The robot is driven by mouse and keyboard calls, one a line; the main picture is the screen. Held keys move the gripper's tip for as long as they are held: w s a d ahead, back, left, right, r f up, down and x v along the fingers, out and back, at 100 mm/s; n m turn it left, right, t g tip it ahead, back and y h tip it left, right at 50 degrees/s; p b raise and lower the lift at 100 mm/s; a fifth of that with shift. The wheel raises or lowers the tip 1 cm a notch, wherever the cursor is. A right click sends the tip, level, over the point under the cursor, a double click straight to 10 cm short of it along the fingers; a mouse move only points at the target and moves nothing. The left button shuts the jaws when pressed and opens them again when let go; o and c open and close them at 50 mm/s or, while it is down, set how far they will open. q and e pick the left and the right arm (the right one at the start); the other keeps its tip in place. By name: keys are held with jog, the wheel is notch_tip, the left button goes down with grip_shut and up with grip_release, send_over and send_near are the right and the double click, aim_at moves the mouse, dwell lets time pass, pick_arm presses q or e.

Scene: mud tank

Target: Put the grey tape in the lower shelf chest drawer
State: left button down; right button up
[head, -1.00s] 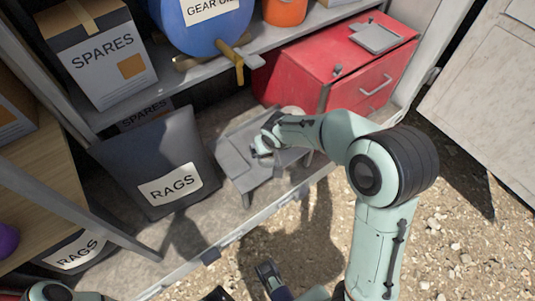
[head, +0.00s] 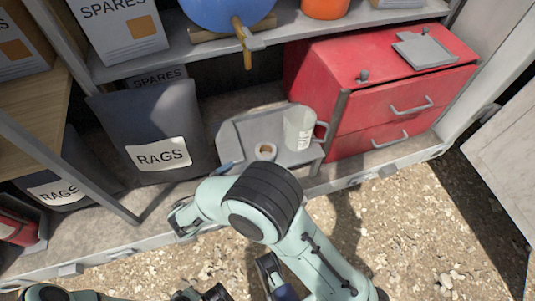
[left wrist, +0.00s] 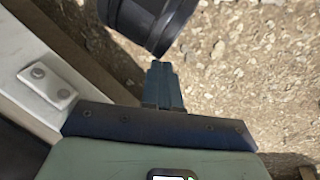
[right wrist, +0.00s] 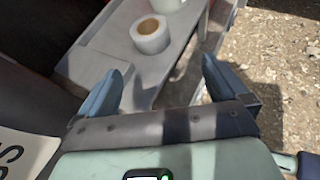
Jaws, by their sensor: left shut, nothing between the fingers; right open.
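The tape, a pale grey roll with a brown core (head: 265,151), lies on a small grey stand (head: 240,133) on the lower shelf; the right wrist view shows it too (right wrist: 151,38). The red chest (head: 330,75) stands right of the stand. Its upper drawer (head: 376,114) and lower drawer (head: 355,144) look shut, each with a handle. My right gripper (right wrist: 163,85) is open and empty, in front of the tape and apart from it; in the head view my arm mostly hides it. My left gripper (left wrist: 163,82) is shut and empty over the gravel side.
A dark RAGS bin (head: 150,120) is close on the left. The upper shelf (head: 185,55) overhangs with a blue drum (head: 225,12). A grey clipboard-like plate (head: 424,50) lies on the chest.

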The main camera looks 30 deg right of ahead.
jog(key=n, duration=0.1)
jog(key=t+b, duration=0.1)
jog(key=b, duration=0.1)
send_near(266, 153)
jog(key=d+f, duration=0.1)
jog(key=w+d+f, duration=0.1)
jog(key=shift+w+f+h, duration=0.2)
jog(key=shift+f+h, duration=0.1)
jog(key=shift+f, duration=0.05)
jog(key=b+x, duration=0.1)
jog(key=x, duration=0.4)
jog(key=shift+w+r+b, duration=0.15)
jog(key=shift+w+b, duration=0.15)
jog(key=shift+b, duration=0.1)
pick_arm(q)
jog(key=shift+n+y, duration=0.3)
jog(key=f, duration=0.1)
jog(key=a+f, duration=0.1)
jog(key=f, duration=0.1)
jog(key=a+f, duration=0.1)
jog(key=f, duration=0.1)
jog(key=shift+f, duration=0.15)
pick_arm(e)
jog(key=c, duration=1.2)
